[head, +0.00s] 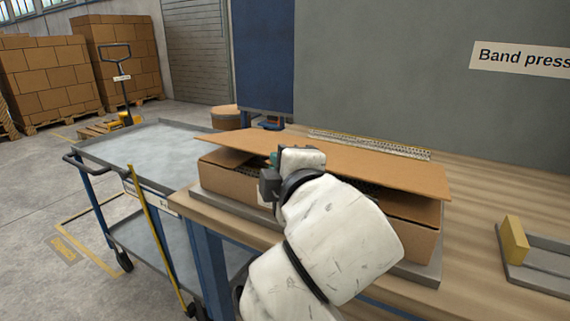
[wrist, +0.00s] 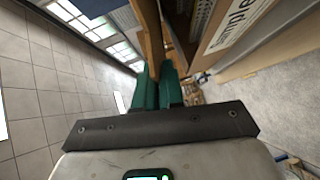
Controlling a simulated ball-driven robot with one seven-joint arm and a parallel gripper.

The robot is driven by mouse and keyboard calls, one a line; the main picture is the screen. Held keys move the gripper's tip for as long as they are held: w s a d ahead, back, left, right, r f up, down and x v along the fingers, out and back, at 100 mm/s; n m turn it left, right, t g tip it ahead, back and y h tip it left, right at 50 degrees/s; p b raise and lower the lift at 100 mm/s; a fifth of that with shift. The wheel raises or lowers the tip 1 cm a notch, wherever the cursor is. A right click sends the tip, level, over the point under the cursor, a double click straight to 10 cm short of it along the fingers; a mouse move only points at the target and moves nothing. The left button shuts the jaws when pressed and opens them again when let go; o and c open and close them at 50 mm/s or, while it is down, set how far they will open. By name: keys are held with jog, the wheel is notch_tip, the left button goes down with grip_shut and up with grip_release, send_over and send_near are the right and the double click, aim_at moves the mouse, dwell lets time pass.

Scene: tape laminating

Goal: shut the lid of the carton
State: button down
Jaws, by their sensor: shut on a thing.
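The brown carton (head: 228,180) sits on a grey plate on the wooden bench. Its lid (head: 365,165) lies almost level over the top, with a dark gap under its front edge, so it is slightly raised. My gripper (head: 273,160) is at the lid's front edge, left of the middle; my wrist hides part of the carton's front. In the wrist view the green fingers (wrist: 158,88) are closed on the thin lid (wrist: 148,32). The carton's front wall with a printed label (wrist: 238,22) shows to the right.
A grey cart (head: 150,145) stands left of the bench (head: 475,180). A metal tray with a yellow block (head: 514,240) lies at the right. A metal strip (head: 370,143) runs behind the carton, before the grey press panel (head: 400,70). Stacked boxes (head: 45,75) stand far left.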

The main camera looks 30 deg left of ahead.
jog(key=shift+s+f+n+t+b, duration=0.15)
jog(key=shift+f+n+t+b, duration=0.15)
jog(key=shift+f+b, duration=0.55)
jog(key=shift+f, duration=0.15)
jog(key=c, duration=1.3)
grip_release()
jog(key=p+v, duration=0.2)
jog(key=v, duration=0.8)
jog(key=shift+s+d, duration=0.25)
jog(key=shift+d, duration=0.1)
